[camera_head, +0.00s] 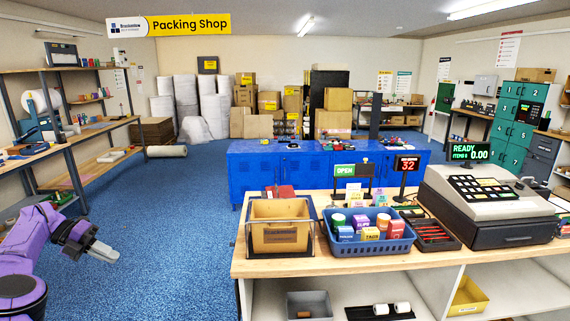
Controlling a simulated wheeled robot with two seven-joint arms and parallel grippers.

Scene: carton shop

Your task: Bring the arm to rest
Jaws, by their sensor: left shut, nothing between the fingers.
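My left gripper (104,250) is at the lower left of the head view, on the end of my purple left arm (45,245). Its grey fingers are shut with nothing between them. It is over the blue carpet, apart from the counter and from the shelves. My right gripper is not in view.
A wooden counter (285,266) stands to the right, bearing a tan bin (280,237), a blue basket (338,249) of small goods and a cash register (487,205). Workbenches (100,128) line the left wall. Blue carpet (180,215) between them is clear.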

